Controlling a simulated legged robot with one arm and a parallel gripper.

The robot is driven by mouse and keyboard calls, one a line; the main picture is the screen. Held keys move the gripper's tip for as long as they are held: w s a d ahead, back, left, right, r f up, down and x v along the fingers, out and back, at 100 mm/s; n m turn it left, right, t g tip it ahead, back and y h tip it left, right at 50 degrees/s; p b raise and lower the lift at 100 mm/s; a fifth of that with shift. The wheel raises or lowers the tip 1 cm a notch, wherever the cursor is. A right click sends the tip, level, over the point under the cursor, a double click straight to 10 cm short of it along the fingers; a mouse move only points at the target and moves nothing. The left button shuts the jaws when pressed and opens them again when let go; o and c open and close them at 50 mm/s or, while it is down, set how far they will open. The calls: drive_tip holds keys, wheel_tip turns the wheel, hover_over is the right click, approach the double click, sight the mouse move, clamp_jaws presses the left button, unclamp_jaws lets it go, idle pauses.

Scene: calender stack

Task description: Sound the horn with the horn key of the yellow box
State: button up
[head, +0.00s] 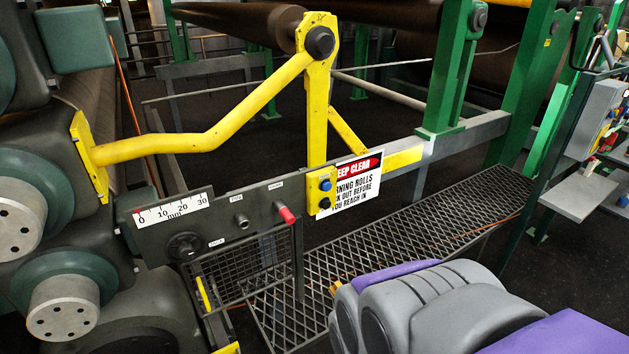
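The yellow box (325,192) is a small upright box on the grey rail, at the left edge of the warning sign. Its front carries a blue round key (326,186) above a black round key (325,204). I cannot read any label that tells which one is the horn key. Grey and purple parts of my own arm fill the lower right, below and to the right of the box, apart from it in the picture. No gripper fingers can be made out.
A warning sign (348,185) hangs beside the box. A dark panel with a millimetre scale (173,210), a red-tipped knob (286,214) and a mesh guard (245,265) stands to the left. A grating walkway (430,225) runs behind my arm. A yellow bent bar (205,137) crosses above.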

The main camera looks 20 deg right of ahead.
clamp_jaws()
idle(0.7)
idle(0.6)
